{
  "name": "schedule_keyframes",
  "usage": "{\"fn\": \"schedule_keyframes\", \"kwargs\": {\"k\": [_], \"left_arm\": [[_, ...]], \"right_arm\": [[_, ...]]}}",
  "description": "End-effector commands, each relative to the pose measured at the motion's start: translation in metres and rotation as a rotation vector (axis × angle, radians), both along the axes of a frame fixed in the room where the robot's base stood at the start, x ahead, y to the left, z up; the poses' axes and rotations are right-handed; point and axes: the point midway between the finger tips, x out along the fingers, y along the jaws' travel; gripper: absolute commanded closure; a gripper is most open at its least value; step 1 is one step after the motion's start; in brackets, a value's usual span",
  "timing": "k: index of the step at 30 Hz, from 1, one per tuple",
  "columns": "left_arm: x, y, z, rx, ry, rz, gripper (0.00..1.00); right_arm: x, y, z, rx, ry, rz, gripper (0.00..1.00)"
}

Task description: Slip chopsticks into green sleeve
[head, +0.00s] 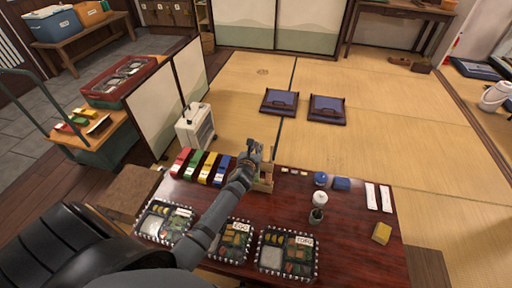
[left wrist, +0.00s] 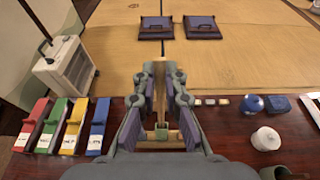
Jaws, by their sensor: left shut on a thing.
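The green sleeve (head: 194,163) lies on the dark red table, between the red sleeve (head: 180,161) and the yellow sleeve (head: 208,167). In the left wrist view the green sleeve (left wrist: 49,126) is at the left, apart from my gripper. My left gripper (head: 252,152) is to the right of the sleeves, at a wooden holder (head: 266,170) near the table's far edge. In the left wrist view my left gripper (left wrist: 162,72) is shut on thin tan wood that looks like the chopsticks (left wrist: 158,82). My right gripper is out of view.
A blue sleeve (head: 222,170) is the sleeve closest to my left gripper. Lunch boxes (head: 287,254) line the near side of the table. A white-lidded cup (head: 319,198), a blue jar (head: 320,179) and a yellow block (head: 381,233) are to the right.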

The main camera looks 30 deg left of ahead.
Motion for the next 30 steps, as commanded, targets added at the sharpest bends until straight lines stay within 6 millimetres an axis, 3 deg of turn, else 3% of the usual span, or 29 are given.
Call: {"fn": "schedule_keyframes", "kwargs": {"k": [30], "left_arm": [[0.0, 0.0, -0.018, 0.0, 0.0, 0.0, 1.0]], "right_arm": [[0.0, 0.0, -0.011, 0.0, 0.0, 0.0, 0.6]]}}
